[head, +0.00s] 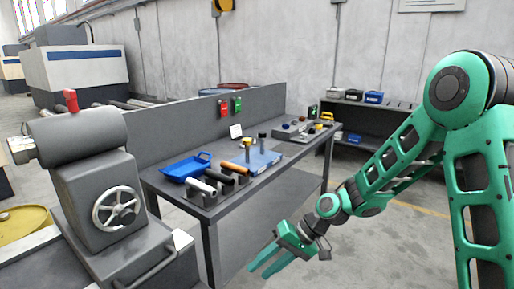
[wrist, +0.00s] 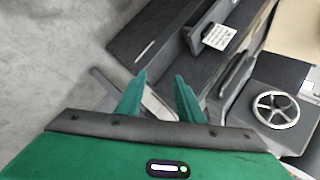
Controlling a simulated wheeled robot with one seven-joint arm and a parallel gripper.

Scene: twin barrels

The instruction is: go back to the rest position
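My gripper (head: 268,265) hangs low in front of the workbench (head: 219,216), pointing down and to the left in the head view. In the wrist view my gripper (wrist: 159,96) shows two green fingers apart with nothing between them. My green arm reaches in from the right of the head view, bent at the elbow. The fingers are clear of the bench and touch nothing that I can see.
A grey machine with a handwheel (head: 116,210) stands at the left; its handwheel (wrist: 276,110) also shows in the wrist view. A dark shelf (head: 365,124) stands behind. Open floor (head: 385,255) lies below my arm.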

